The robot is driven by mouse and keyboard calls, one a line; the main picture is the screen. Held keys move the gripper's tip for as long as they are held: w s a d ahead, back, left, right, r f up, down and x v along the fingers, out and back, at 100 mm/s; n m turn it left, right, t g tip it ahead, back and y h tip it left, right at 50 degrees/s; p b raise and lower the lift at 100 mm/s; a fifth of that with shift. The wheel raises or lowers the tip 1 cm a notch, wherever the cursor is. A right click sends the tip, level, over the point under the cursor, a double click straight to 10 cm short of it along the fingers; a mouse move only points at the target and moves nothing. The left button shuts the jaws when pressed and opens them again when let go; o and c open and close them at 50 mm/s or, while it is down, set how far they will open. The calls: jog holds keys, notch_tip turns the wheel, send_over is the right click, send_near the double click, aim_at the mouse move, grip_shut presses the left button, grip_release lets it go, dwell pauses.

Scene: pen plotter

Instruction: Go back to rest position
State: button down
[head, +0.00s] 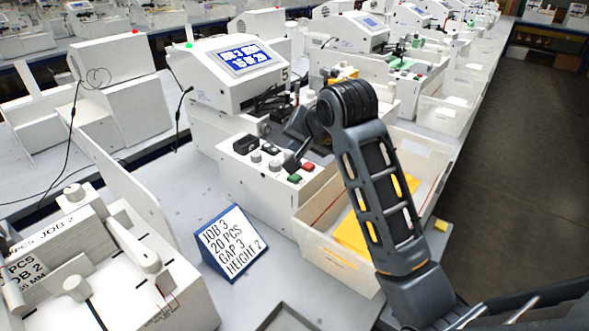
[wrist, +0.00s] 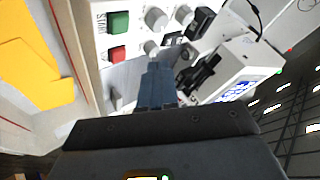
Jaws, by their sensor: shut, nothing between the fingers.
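My gripper (wrist: 158,85) is shut and empty, its fingers together in the wrist view. In the head view my gripper (head: 294,163) hangs over the control panel of the white machine (head: 225,85), close to the green button (head: 294,179) and the red button (head: 308,167). In the wrist view the green button (wrist: 118,22) and red button (wrist: 117,54) lie left of the fingers, with grey knobs (wrist: 156,18) beyond. I cannot tell whether the fingertips touch the panel. My arm reaches up from the lower right and bends over the bin.
A white bin (head: 325,245) with yellow pieces (head: 352,235) stands beside the panel, under my arm. A job sign (head: 231,243) reads "JOB 3, 20 PCS, GAP 3, HEIGHT 2". A white fixture (head: 150,285) is at the lower left. The floor at right is clear.

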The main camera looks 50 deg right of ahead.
dwell(0.8)
jog(key=shift+a+f, duration=0.3)
jog(key=s+a+f+n+t+y, duration=0.1)
jog(key=s+a+f+n+t, duration=0.1)
jog(key=s+a+f, duration=0.55)
jog(key=s+a+f+n+t+y, duration=0.1)
jog(key=s+a+f+n, duration=0.3)
jog(key=a, duration=0.7)
jog(key=s+a+r+n+t, duration=0.1)
jog(key=s+r+n, duration=0.1)
jog(key=s, duration=1)
jog(key=s+a+r+n+t+y+b, duration=0.1)
jog(key=s+n, duration=0.4)
jog(key=s, duration=0.7)
notch_tip(320, 180, up, 2)
jog(key=shift+s+a+r+t+b, duration=0.1)
jog(key=shift+s+a+t+b, duration=0.25)
jog(key=shift+a+t, duration=0.35)
